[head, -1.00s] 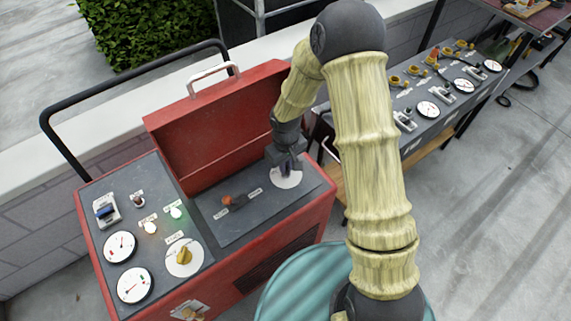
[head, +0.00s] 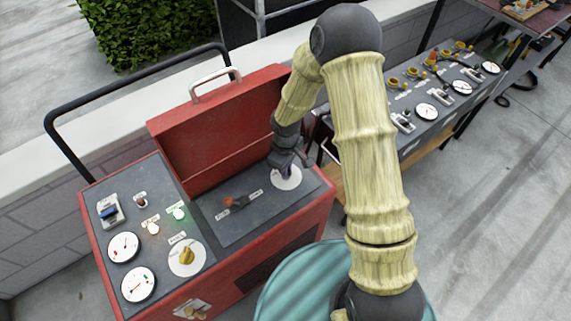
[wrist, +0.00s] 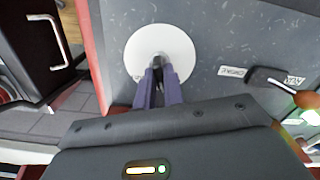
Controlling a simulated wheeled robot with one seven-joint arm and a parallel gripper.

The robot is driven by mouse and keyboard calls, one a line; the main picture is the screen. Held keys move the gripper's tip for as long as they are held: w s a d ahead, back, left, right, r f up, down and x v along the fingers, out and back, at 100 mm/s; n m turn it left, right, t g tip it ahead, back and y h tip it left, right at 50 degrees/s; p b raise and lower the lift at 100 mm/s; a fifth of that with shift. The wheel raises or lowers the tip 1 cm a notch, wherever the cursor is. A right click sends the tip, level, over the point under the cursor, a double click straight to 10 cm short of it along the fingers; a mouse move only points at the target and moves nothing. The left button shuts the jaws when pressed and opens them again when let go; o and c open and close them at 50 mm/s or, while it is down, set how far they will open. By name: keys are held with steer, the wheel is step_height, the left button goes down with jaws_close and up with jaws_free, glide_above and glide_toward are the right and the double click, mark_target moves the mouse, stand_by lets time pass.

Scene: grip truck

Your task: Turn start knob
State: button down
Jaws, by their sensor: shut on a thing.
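The start knob sits on a round white plate (head: 287,179) on the dark panel of the red machine, below its raised lid. In the wrist view the white plate (wrist: 183,50) is at the top middle, and the small grey knob (wrist: 158,60) shows at its centre between my fingertips. My gripper (head: 287,169) is over the plate; in the wrist view its two purple fingers (wrist: 158,78) are close together and shut on the knob. The fingers hide most of the knob, so its exact turn angle cannot be told.
An orange-tipped choke lever (head: 235,202) lies left of the plate. The raised red lid (head: 215,135) stands behind. A yellow knob (head: 186,256), gauges (head: 124,247) and lit lamps (head: 179,214) are on the left panel. Another gauge panel (head: 425,111) stands at right.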

steer(key=shift+n+p, duration=0.85)
steer(key=shift+n, duration=1.45)
steer(key=c, duration=1.5)
jaws_free()
step_height(320, 180, up, 18)
steer(key=p, duration=0.1)
steer(key=shift+f+p, duration=0.25)
steer(key=shift+p, duration=0.1)
